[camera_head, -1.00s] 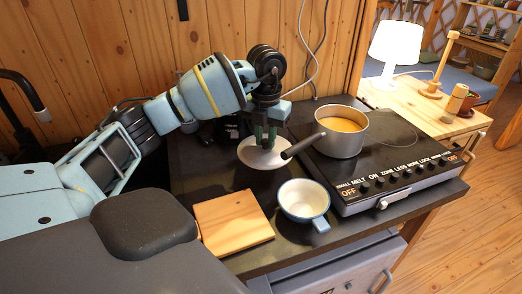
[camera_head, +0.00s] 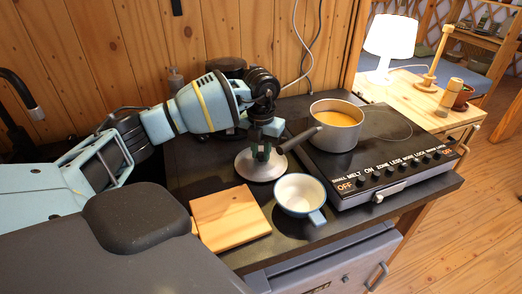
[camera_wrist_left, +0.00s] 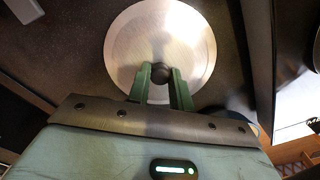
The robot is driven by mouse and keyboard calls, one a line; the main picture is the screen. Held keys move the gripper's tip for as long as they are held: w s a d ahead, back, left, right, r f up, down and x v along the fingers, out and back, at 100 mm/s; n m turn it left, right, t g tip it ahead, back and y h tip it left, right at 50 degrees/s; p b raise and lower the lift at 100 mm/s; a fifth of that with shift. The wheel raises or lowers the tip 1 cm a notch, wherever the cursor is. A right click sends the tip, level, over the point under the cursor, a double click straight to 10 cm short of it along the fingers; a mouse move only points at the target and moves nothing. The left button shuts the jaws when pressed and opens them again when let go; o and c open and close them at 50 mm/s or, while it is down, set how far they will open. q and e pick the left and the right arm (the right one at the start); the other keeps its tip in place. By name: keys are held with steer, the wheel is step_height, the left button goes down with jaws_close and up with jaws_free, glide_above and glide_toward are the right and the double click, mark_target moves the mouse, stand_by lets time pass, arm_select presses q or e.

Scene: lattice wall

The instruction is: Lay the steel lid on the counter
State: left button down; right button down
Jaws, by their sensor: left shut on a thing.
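The steel lid (camera_head: 255,172) is a round, shallow silver disc with a dark knob, and it appears level. It is at or just above the dark counter (camera_head: 190,160), left of the stove; I cannot tell whether it touches. My left gripper (camera_head: 262,152) points down over it, shut on its knob. The left wrist view shows the lid (camera_wrist_left: 150,35) with the knob between the two green fingers (camera_wrist_left: 160,76). My right gripper is not in view.
A saucepan (camera_head: 336,137) of orange liquid stands on the black stove (camera_head: 375,150), its handle reaching towards the lid. A white-and-blue mug (camera_head: 300,194) and a wooden board (camera_head: 230,218) lie in front of the lid. A lamp (camera_head: 392,38) stands farther right.

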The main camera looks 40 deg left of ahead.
mark_target(261, 154)
arm_select(q)
steer(key=shift+f, duration=0.1)
steer(key=c, duration=1.3)
jaws_free()
steer(key=shift+o, duration=0.2)
step_height(261, 154, up, 12)
